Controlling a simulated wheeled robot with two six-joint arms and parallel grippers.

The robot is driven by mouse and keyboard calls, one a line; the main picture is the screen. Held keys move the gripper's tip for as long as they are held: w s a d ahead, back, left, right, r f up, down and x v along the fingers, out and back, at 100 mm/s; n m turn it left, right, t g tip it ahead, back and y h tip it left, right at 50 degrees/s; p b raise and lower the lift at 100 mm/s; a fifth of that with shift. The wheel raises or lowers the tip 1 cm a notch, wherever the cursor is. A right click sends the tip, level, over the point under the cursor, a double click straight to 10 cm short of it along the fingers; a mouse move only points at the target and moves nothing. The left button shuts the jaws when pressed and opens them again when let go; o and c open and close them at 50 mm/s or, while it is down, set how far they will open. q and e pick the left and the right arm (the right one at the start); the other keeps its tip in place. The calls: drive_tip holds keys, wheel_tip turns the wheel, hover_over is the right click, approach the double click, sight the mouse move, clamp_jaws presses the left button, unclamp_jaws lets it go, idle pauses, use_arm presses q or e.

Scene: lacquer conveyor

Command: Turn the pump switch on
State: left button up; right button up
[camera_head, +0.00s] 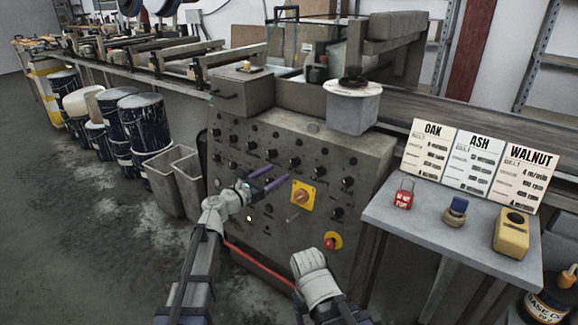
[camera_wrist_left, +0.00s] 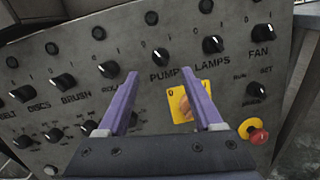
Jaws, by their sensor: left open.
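The pump switch is a black knob (camera_wrist_left: 160,57) with a small light mark, directly above the PUMP label on the grey control panel (camera_wrist_left: 225,95). I cannot tell for sure whether it points to 0 or 1. My left gripper (camera_wrist_left: 160,73) is open and empty, its purple fingers reaching toward the panel on either side of the PUMP label. In the head view the left gripper (camera_head: 278,175) is in front of the panel, left of the yellow plate. No contact with the knob shows. My right arm shows at the lower middle, but its fingers do not.
Nearby are the LAMPS knob (camera_wrist_left: 213,45), FAN knob (camera_wrist_left: 262,32), a yellow-plated rotary switch (camera_wrist_left: 181,106) and a red emergency button (camera_wrist_left: 258,135). A side table (camera_head: 440,224) with cards stands right of the panel. Grey bins (camera_head: 175,180) stand left.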

sight(294, 162)
use_arm(q)
drive_tip(key=x, duration=0.7)
drive_tip(key=shift+s, duration=0.1)
clamp_jaws()
idle(0.3)
